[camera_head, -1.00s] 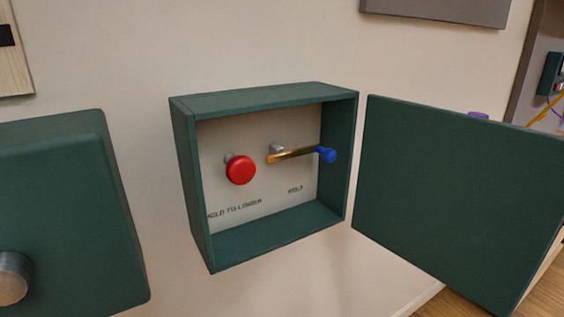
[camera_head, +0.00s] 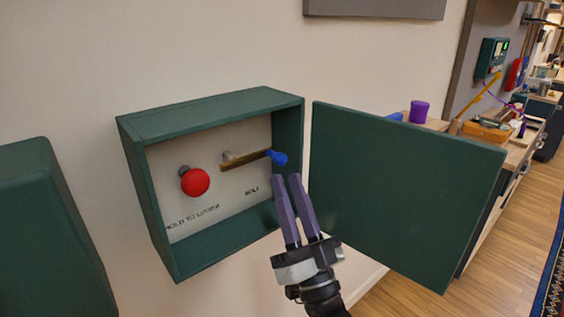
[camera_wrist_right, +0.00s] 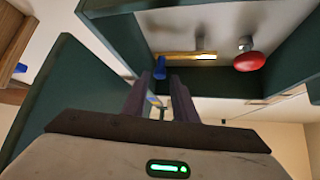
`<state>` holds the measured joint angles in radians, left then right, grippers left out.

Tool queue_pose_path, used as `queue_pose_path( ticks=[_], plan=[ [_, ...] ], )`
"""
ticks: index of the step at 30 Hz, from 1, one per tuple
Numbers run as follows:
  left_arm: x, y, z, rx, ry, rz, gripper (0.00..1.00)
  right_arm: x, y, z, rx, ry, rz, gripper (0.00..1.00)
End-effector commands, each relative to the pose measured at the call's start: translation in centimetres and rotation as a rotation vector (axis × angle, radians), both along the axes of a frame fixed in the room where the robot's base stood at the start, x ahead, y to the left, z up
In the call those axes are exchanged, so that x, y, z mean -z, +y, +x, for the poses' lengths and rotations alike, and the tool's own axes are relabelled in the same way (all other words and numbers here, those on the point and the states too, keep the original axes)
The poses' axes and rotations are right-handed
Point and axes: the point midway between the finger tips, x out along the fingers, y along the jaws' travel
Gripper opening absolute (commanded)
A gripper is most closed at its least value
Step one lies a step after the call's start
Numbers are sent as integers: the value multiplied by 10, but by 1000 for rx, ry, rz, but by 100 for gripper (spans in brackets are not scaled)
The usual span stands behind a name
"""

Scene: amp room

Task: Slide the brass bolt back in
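The brass bolt (camera_head: 245,159) runs across the back panel inside an open green box (camera_head: 210,108), above a "BOLT" label. Its blue knob (camera_head: 278,158) is at the right end, near the box's right wall. My right gripper (camera_head: 287,179) points up just below the knob, its purple fingers a little apart and empty. In the right wrist view the brass bolt (camera_wrist_right: 190,56) and blue knob (camera_wrist_right: 160,68) are just beyond the fingertips (camera_wrist_right: 160,80). The knob is not between the fingers. My left gripper is not in view.
A red button (camera_head: 195,181) is left of the bolt, above "HOLD TO LOWER". The box's green door (camera_head: 400,190) stands open to the right, close to my right gripper. Another green box (camera_head: 45,230) is at the far left. A bench with a purple cup (camera_head: 419,111) is behind the door.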

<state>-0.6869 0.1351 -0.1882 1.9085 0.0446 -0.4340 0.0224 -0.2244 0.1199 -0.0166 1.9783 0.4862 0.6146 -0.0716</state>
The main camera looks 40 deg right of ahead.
Motion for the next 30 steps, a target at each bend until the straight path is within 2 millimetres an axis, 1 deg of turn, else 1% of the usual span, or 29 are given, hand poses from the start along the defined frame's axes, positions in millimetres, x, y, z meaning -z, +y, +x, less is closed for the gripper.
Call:
queue_pose_path(
  ticks=[1,6,12,19,20,21,24,29,30],
  plan=[
    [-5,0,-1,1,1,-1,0,-11,-2,7,1,-4,0,26],
    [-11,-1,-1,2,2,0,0,-25,-6,25,0,0,-1,26],
    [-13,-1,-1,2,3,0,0,-30,-7,33,0,1,-1,26],
    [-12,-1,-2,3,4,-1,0,-30,-7,33,0,3,-1,26],
    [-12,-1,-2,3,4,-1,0,-30,-7,33,0,3,-1,22],
    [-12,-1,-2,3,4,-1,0,-30,-7,33,0,2,-1,16],
    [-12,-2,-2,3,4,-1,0,-30,-7,33,0,2,-1,0],
    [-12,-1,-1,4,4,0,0,-30,-7,33,-1,3,0,0],
    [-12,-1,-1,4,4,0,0,-29,-5,34,-3,3,0,0]
  ],
)
